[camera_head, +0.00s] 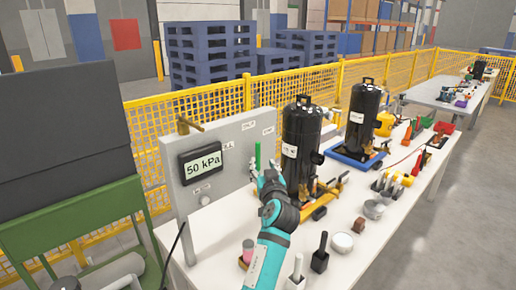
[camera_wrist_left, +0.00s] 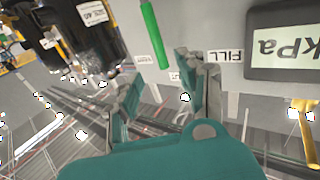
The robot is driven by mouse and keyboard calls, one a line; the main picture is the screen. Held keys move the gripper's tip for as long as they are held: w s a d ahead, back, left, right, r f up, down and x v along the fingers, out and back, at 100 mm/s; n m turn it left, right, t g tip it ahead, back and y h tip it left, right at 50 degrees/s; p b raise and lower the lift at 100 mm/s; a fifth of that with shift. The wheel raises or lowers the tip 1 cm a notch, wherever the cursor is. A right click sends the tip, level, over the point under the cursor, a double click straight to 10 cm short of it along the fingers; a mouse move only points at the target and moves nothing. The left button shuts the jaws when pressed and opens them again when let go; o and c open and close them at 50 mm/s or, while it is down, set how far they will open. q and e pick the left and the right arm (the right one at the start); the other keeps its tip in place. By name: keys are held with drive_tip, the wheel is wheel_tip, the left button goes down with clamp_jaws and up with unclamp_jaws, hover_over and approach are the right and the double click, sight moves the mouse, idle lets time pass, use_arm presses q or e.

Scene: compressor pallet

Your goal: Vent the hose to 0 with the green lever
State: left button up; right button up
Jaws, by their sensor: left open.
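The grey panel (camera_head: 235,135) stands upright on the white table and carries a display (camera_head: 203,162) reading 50 kPa. The green lever (camera_head: 257,157) points upright at the panel's right part. In the left wrist view the green lever (camera_wrist_left: 155,35) shows beyond my fingers, with small labels and a FILL label beside it. My left gripper (camera_head: 268,182) is just below and in front of the lever in the head view. In the left wrist view the left gripper (camera_wrist_left: 165,95) has its fingers apart with nothing between them. I cannot make out the hose for certain. My right gripper is not in view.
A black compressor (camera_head: 302,140) stands close to the right of the panel, with another (camera_head: 364,115) behind it. A brass fitting (camera_head: 188,126) sits at the panel's upper left.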

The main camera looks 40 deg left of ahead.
sight(258, 152)
use_arm(q)
drive_tip(key=p+x, duration=0.2)
drive_tip(key=x, duration=0.8)
drive_tip(key=shift+w+a, duration=0.15)
drive_tip(key=shift+a, duration=0.05)
clamp_jaws()
